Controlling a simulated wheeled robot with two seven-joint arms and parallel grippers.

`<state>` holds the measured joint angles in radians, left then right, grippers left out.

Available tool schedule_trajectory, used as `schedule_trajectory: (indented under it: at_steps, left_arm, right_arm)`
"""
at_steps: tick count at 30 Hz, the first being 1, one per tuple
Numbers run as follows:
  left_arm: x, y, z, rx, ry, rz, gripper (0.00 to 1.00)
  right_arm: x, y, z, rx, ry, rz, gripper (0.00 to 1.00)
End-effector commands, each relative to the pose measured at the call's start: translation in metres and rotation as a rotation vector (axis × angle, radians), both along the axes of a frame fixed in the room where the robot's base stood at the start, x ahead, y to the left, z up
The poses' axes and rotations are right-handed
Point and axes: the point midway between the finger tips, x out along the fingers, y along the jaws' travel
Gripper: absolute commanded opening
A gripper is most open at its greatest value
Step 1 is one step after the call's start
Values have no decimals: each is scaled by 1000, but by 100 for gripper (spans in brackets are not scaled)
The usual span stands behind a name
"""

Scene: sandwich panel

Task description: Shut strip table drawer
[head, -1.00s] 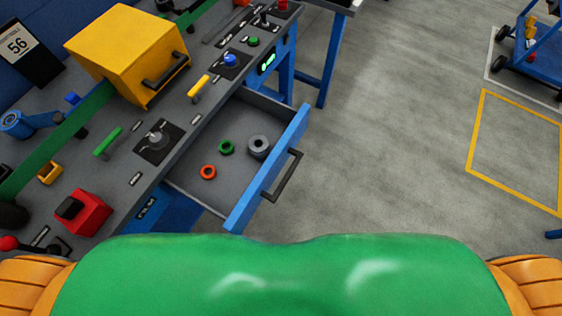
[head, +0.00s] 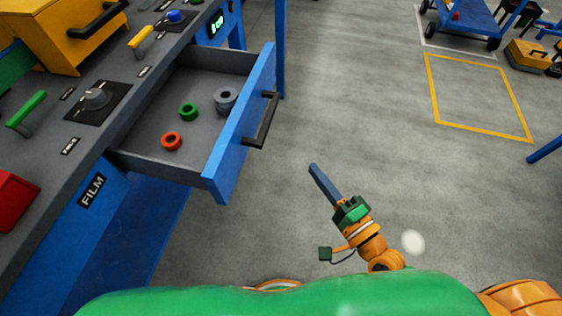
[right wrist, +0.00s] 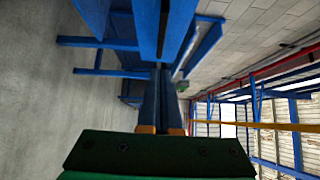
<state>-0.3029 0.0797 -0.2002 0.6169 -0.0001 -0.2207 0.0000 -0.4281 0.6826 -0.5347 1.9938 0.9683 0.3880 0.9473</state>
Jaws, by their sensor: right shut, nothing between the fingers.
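The strip table drawer (head: 150,167) stands pulled out from the grey-topped table, with a blue front (head: 237,130) and a black bar handle (head: 264,121). Inside lie an orange ring, a green ring and a grey ring. My right gripper (head: 314,170) is shut and empty, in the air to the right of and nearer than the drawer front, apart from it. In the right wrist view the closed fingers (right wrist: 160,95) point toward a blue panel with a dark bar, likely the drawer front and handle. My left gripper is not in view.
The table top (head: 60,140) carries a yellow box (head: 70,30), a red block (head: 15,200), a knob and green and yellow levers. A label reading FILM (head: 92,190) is on the table's side. The floor (head: 360,110) right of the drawer is clear. A blue cart (head: 465,18) stands far off.

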Motion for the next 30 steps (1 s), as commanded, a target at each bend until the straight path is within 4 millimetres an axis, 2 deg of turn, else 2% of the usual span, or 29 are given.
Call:
schedule_trajectory:
  at_steps: [6,13,18,21,30]
  left_arm:
    - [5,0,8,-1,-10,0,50]
    - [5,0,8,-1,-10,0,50]
    - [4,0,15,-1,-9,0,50]
    - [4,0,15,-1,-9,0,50]
    - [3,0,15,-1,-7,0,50]
  right_arm:
    - [40,20,5,0,-4,-1,0]
    - [84,43,4,-5,-4,0,0]
    - [91,69,4,-4,0,0,0]
    - [94,76,3,-8,-1,0,0]
    - [95,80,2,-9,-1,0,0]
